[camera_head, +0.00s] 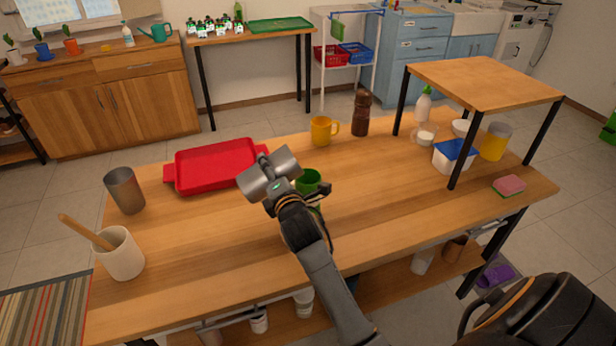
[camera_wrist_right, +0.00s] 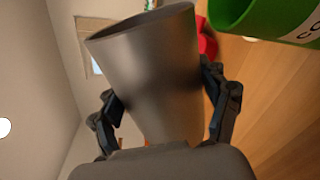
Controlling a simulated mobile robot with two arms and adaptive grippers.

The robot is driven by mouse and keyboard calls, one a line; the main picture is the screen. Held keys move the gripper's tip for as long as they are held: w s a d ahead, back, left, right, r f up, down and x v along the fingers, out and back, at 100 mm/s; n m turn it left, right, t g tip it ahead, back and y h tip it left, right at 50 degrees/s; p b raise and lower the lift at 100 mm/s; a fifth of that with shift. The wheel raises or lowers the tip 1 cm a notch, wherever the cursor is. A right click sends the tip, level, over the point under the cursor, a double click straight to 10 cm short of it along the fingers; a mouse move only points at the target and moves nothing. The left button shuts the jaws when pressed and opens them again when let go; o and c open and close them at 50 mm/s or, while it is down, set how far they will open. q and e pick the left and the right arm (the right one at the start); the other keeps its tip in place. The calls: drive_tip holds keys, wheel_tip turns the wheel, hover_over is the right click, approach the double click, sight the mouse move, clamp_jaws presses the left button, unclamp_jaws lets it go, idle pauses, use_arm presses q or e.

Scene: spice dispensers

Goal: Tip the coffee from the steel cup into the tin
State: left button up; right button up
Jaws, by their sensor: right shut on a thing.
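My right gripper (camera_head: 277,183) is shut on a steel cup (camera_head: 260,181) and holds it tipped over onto its side above the middle of the table. The cup also shows in the right wrist view (camera_wrist_right: 150,70), with the gripper's fingers (camera_wrist_right: 162,90) on both sides of it. The green tin (camera_head: 309,178) stands on the table just right of the gripper, partly hidden by it. I cannot see any coffee inside either. My left gripper is not in view.
A red tray (camera_head: 214,166) lies behind and left of the held cup. Another metal cup (camera_head: 125,191) and a cream crock (camera_head: 120,256) with a wooden handle stand at left. A yellow mug (camera_head: 322,131) and brown bottle (camera_head: 361,113) stand behind. The table front is clear.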

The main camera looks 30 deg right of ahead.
sight(288, 152)
drive_tip(key=shift+r+m, duration=0.4)
drive_tip(key=shift+m, duration=0.1)
drive_tip(key=shift+d+r, duration=0.15)
drive_tip(key=shift+d, duration=0.1)
drive_tip(key=shift+s+d+r+m+y+p, duration=0.1)
drive_tip(key=shift+d+r+m+y+p, duration=0.45)
drive_tip(key=shift+p, duration=0.7)
drive_tip(key=shift+s+d+r+m+p, duration=0.1)
drive_tip(key=shift+d+r+m+p, duration=0.3)
drive_tip(key=shift+m+p, duration=0.65)
drive_tip(key=shift+s+d+r+m+p, duration=0.15)
drive_tip(key=shift+r+m+p, duration=0.45)
drive_tip(key=shift+p, duration=0.6)
drive_tip(key=shift+d+r+m+y+p, duration=0.25)
drive_tip(key=shift+d+m+p, duration=0.1)
drive_tip(key=shift+m+p, duration=0.35)
drive_tip(key=shift+d+r+m+y+p, duration=0.2)
drive_tip(key=shift+d+m+p, duration=0.15)
drive_tip(key=shift+m+p, duration=0.35)
idle(1.0)
drive_tip(key=shift+s+d+r+m+p, duration=0.1)
drive_tip(key=shift+d+r+m+p, duration=0.15)
drive_tip(key=shift+d+m+p, duration=0.4)
idle(0.7)
